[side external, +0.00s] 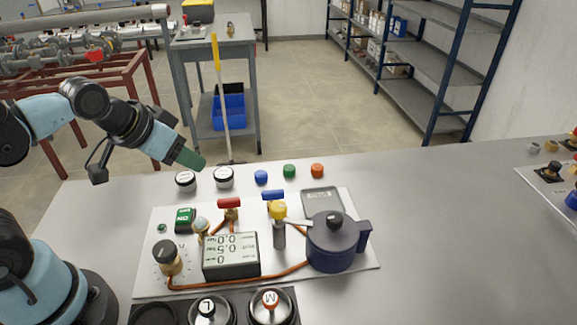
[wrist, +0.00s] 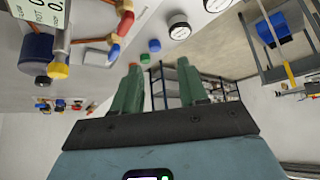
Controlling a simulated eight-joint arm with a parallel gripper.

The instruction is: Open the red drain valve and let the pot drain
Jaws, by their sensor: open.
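The red valve handle (side external: 229,203) sits on a brass fitting on the white panel, behind the grey digital readout (side external: 230,255). It also shows near the top of the wrist view (wrist: 124,24). The dark blue pot (side external: 331,247), with a black lid knob, stands on the panel's right side; the wrist view shows part of it at the left (wrist: 38,47). My gripper (side external: 200,164), with green fingers, is above and behind the panel, to the left of the red handle and apart from it. In the wrist view its fingers (wrist: 158,67) are spread and empty.
A blue handle (side external: 273,194) and a yellow-topped valve (side external: 278,211) stand between the red handle and the pot. Two round gauges (side external: 204,179) and coloured buttons (side external: 289,171) lie behind the panel. Copper pipe (side external: 215,286) runs along the front.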

